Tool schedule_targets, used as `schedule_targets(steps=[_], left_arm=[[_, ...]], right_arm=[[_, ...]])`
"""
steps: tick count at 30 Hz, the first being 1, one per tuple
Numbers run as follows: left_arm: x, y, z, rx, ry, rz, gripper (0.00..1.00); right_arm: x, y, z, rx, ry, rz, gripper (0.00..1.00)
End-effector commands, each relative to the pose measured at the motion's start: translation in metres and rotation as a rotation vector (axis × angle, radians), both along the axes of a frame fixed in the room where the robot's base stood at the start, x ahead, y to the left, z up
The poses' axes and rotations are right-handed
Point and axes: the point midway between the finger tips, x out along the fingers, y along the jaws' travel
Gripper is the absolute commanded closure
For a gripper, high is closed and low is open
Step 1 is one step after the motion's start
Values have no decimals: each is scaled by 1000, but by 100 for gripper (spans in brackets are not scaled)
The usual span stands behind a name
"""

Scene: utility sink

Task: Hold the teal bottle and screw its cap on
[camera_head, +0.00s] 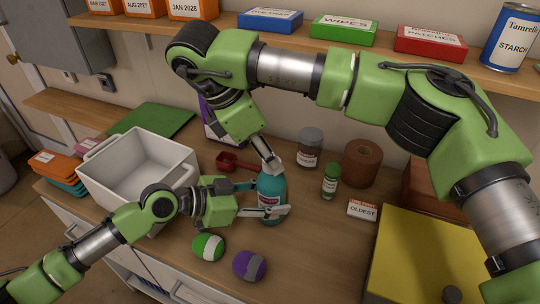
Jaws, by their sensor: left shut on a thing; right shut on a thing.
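The teal bottle (271,186) stands upright on the wooden counter near the middle of the head view. My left gripper (277,211) comes in low from the left and is shut on the bottle's body, across its lower half. My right gripper (271,163) reaches down from above and is shut at the bottle's top. The cap is hidden by the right gripper's fingers, so I cannot tell how it sits on the neck.
A white bin (137,165) stands on the left. Two balls, green-white (208,247) and purple (249,265), lie in front. A small green bottle (330,182), a jar (310,148) and a brown roll (361,163) stand right. A shelf (390,52) runs above.

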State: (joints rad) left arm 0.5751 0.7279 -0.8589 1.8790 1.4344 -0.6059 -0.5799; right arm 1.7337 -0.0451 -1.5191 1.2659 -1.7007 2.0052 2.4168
Motion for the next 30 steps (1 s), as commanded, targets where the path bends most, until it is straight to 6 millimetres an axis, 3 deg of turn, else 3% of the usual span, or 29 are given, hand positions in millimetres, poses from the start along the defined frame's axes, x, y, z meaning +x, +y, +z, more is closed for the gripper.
schedule_targets(steps=[9,15,26,28,30], left_arm=[[0,0,-1,1,0,0,100],[0,0,-1,1,1,0,100],[0,0,-1,1,1,0,100],[0,0,-1,1,1,0,100],[0,0,-1,1,1,0,100]], right_arm=[[5,0,0,-2,-4,-649,81],[6,-1,-1,-2,-4,-914,81],[6,-1,0,0,-4,-962,81],[6,-1,0,0,-4,-961,61],[6,-1,0,1,-5,-960,58]])
